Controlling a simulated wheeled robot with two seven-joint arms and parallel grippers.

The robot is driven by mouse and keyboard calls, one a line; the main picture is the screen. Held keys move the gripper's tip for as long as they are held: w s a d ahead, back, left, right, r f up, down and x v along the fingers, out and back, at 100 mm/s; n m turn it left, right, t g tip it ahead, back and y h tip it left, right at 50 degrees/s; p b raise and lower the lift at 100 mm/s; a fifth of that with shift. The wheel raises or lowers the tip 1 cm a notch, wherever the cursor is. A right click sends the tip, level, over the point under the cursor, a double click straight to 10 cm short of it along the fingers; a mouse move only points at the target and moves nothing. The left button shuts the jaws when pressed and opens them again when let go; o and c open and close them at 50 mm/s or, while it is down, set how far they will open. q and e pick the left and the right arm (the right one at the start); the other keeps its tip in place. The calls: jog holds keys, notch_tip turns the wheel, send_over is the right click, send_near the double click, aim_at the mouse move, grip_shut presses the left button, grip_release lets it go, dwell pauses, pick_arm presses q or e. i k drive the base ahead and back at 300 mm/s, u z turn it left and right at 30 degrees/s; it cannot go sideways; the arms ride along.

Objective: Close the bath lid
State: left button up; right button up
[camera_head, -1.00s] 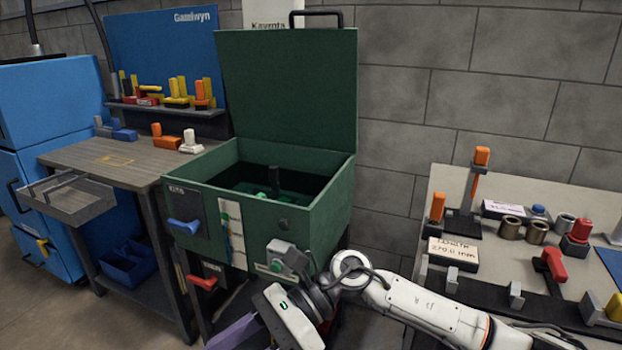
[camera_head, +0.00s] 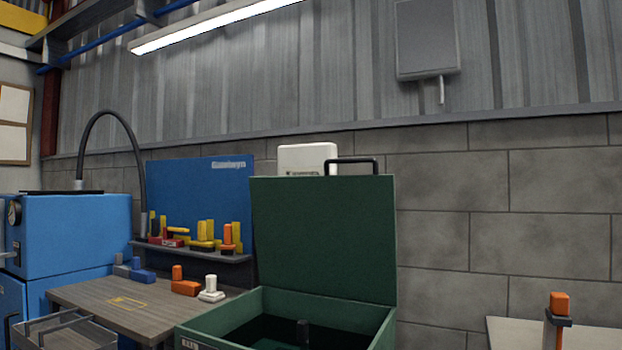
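The green bath lid (camera_head: 322,235) stands open, close to upright, at the back of the green bath (camera_head: 218,322) in the lower middle of the head view. A black handle (camera_head: 352,162) sits on the lid's top edge. The bath's dark inside shows below the lid, with a dark upright piece in it. The bath's front is cut off by the bottom of the picture. Neither of my grippers is in view.
A pale table (camera_head: 590,338) with an orange-topped post (camera_head: 559,304) is at right. A block wall stands behind.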

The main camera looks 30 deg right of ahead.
aim_at(327, 235)
jog(key=z, duration=0.4)
jog(key=i, duration=1.05)
jog(key=z, duration=0.8)
